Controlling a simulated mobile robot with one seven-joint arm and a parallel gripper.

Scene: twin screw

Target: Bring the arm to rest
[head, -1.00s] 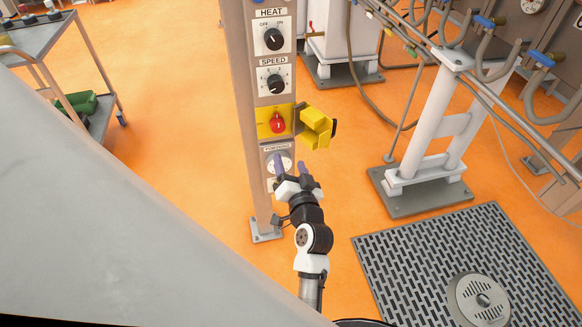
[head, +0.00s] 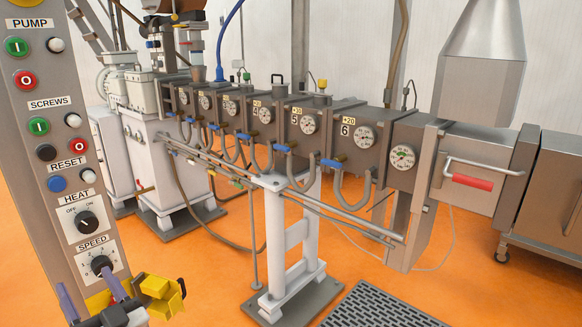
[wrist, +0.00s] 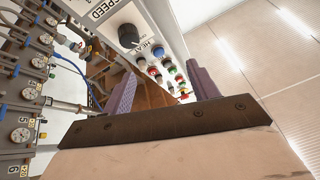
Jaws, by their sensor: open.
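My gripper (head: 92,298) shows at the bottom left of the head view, in front of the lower part of the control post (head: 40,200). Its two purple fingers are apart with nothing between them. In the wrist view my gripper (wrist: 160,90) also has its fingers spread and empty, pointing up along the post's panel. The SPEED knob (head: 102,265) is just above the fingertips in the head view. The yellow hinged cover (head: 160,292) stands out to the right of the fingers.
The post carries PUMP, SCREWS and RESET buttons and a HEAT knob (head: 86,221). To the right runs the extruder barrel (head: 270,118) with several gauges and hoses, on a white stand (head: 290,240). A floor grate (head: 385,308) lies at the bottom. Orange floor between is clear.

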